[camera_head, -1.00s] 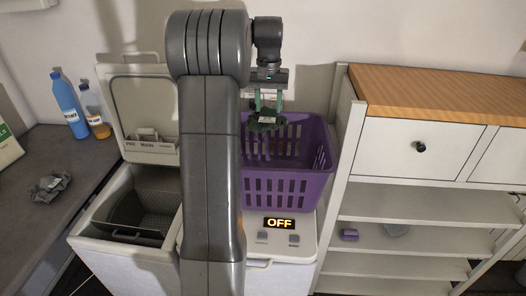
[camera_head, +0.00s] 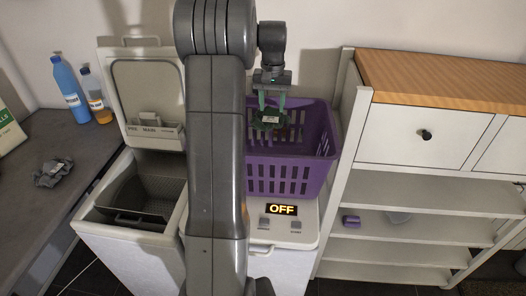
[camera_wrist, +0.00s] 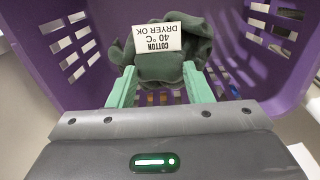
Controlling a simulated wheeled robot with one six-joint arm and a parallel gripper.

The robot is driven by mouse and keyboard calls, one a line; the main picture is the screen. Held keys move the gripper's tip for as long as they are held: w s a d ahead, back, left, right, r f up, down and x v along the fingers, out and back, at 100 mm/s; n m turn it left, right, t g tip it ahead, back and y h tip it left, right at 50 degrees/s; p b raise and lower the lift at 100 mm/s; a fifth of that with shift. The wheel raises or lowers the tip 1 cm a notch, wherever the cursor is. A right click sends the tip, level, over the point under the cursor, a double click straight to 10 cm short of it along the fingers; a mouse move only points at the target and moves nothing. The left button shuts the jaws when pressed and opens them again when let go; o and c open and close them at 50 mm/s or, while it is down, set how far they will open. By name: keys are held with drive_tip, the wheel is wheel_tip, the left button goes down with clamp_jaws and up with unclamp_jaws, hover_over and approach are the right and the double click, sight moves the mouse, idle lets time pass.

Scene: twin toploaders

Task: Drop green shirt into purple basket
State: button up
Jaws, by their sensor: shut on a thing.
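The green shirt (camera_head: 270,121) is a crumpled dark green bundle with a white label. The label reads "COTTON 40 °C DRYER OK" in the wrist view, where the shirt (camera_wrist: 162,68) sits between the green fingers. My gripper (camera_head: 271,106) is shut on the shirt. It holds the shirt over the open purple basket (camera_head: 290,180), around the level of its rim. The basket has slotted walls and stands on the white machine's top; its wall also fills much of the wrist view (camera_wrist: 85,110). My arm hides the basket's left side.
An open toploader (camera_head: 140,200) with a raised lid is at the left. A dark counter (camera_head: 95,160) holds two bottles and a grey cloth (camera_head: 52,172). A shelf unit with a wooden top (camera_head: 440,85) stands close on the basket's right. The machine's panel reads OFF.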

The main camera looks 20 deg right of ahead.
drive_tip(key=o, duration=1.4)
wheel_tip(320, 180, up, 14)
drive_tip(key=b, duration=0.1)
drive_tip(key=shift+f, duration=0.2)
wheel_tip(320, 180, down, 14)
drive_tip(key=shift+r+p, duration=0.15)
drive_tip(key=shift+p, duration=0.45)
wheel_tip(320, 180, up, 2)
drive_tip(key=shift+r, duration=0.4)
